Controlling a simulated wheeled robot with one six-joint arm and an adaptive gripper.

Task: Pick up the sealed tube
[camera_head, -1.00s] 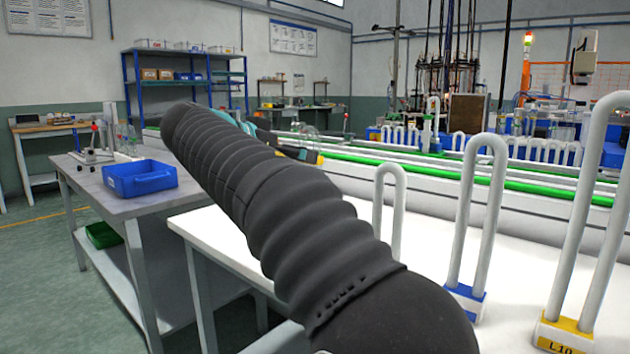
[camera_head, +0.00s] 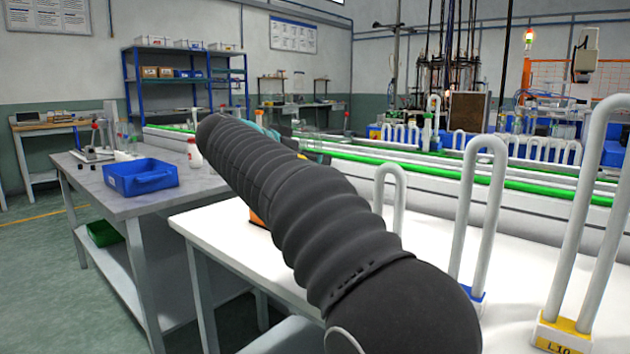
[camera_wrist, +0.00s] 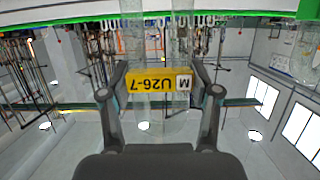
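In the wrist view, a clear glass tube with two legs and a yellow label (camera_wrist: 162,82) reading U26-7, upside down in the picture, is between the fingers of my gripper (camera_wrist: 160,66). One finger is close to each side of the label. I cannot tell whether the fingers press on it or are just around it. In the head view, my dark ribbed arm crosses the middle and hides most of the gripper and the tube.
White U-shaped tubes stand on the white table (camera_head: 560,285), one on a yellow L10 base (camera_head: 561,335). An orange thing (camera_head: 257,219) shows behind my arm. A grey table (camera_head: 100,180) with a blue bin (camera_head: 140,180) is on the left. A conveyor with green rails (camera_head: 480,180) runs behind.

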